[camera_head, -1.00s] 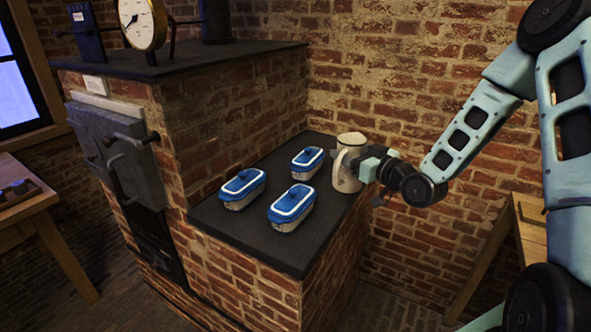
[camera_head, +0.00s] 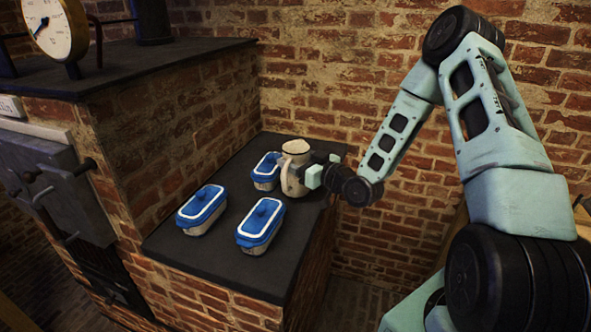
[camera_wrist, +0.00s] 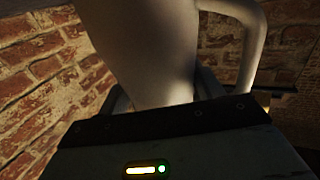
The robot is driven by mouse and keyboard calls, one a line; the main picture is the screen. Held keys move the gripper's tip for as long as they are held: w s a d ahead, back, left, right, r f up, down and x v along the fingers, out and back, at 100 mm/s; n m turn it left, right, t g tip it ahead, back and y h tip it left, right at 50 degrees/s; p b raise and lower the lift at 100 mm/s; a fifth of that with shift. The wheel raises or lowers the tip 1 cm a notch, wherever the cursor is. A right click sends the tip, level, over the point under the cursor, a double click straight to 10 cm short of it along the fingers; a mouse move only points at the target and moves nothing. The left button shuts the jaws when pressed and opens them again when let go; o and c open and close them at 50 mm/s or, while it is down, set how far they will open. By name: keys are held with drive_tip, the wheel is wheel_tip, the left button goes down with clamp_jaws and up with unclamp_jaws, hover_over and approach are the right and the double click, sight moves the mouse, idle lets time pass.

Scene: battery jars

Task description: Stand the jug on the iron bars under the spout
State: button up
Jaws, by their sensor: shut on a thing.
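The jug (camera_head: 294,168) is cream-coloured with a dark rim and a handle. It is upright over the far right part of the dark slab, in front of part of the far blue-lidded dish. My gripper (camera_head: 308,176) is shut on the jug from the right. I cannot tell whether the jug's base touches the slab. In the wrist view the jug (camera_wrist: 150,45) fills the middle between my fingers, with its handle at the right. No iron bars or spout can be made out in either view.
Three blue-lidded dishes stand on the slab (camera_head: 215,258): one at left (camera_head: 202,210), one in front (camera_head: 260,224), one beside the jug (camera_head: 265,172). A brick stove with a gauge (camera_head: 54,28) and a dark iron door (camera_head: 60,185) rises at left. A brick wall stands behind.

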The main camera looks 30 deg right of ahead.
drive_tip(key=shift+f, duration=1.7)
drive_tip(key=shift+f, duration=0.2)
drive_tip(key=o, duration=1.2)
